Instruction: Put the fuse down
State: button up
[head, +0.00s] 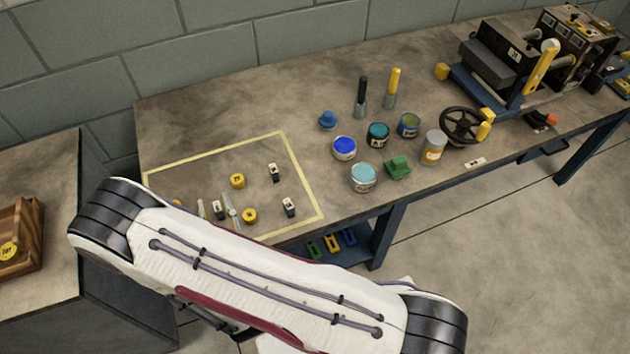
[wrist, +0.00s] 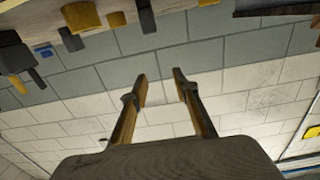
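My gripper (wrist: 160,88) shows in the wrist view with its two fingers apart and nothing between them; behind the gap is only block wall. In the head view my arm hides the gripper. I cannot tell for sure which piece is the fuse. Inside the yellow outline (head: 303,177) on the bench stand small black-and-white blocks (head: 274,172), (head: 289,207), (head: 218,210), yellow round pieces (head: 237,180), (head: 250,215) and thin pale upright pieces (head: 228,204). My arm covers the outline's near left part.
Several paint tins, such as a blue one (head: 344,149), a green block (head: 398,167) and two upright handles (head: 361,97) stand right of the outline. A black handwheel (head: 461,125) and machines (head: 497,65) are farther right. A wooden tray (head: 33,215) sits on the left bench.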

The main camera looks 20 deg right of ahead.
jog(key=w+d+r+m+g, duration=0.25)
jog(key=w+r+g, duration=0.4)
jog(key=r, duration=0.45)
jog(key=s+d+r+g+y, duration=0.2)
jog(key=s+d+r, duration=0.25)
jog(key=r, duration=0.45)
jog(key=s+d+r+n+g, duration=0.1)
jog(key=s+d, duration=0.3)
jog(key=s, duration=0.4)
jog(key=s+d+r+g+h, duration=0.1)
jog(key=s+d+r, duration=0.3)
jog(key=s, duration=0.4)
jog(key=s+d+r+n+g+h, duration=0.1)
jog(key=s+d+r+g, duration=0.1)
jog(key=s+d, duration=0.3)
jog(key=s, duration=0.2)
jog(key=shift+s+d+r+n, duration=0.25)
jog(key=shift+s+r+n, duration=0.1)
jog(key=shift+s+r, duration=0.05)
jog(key=shift+o, duration=0.6)
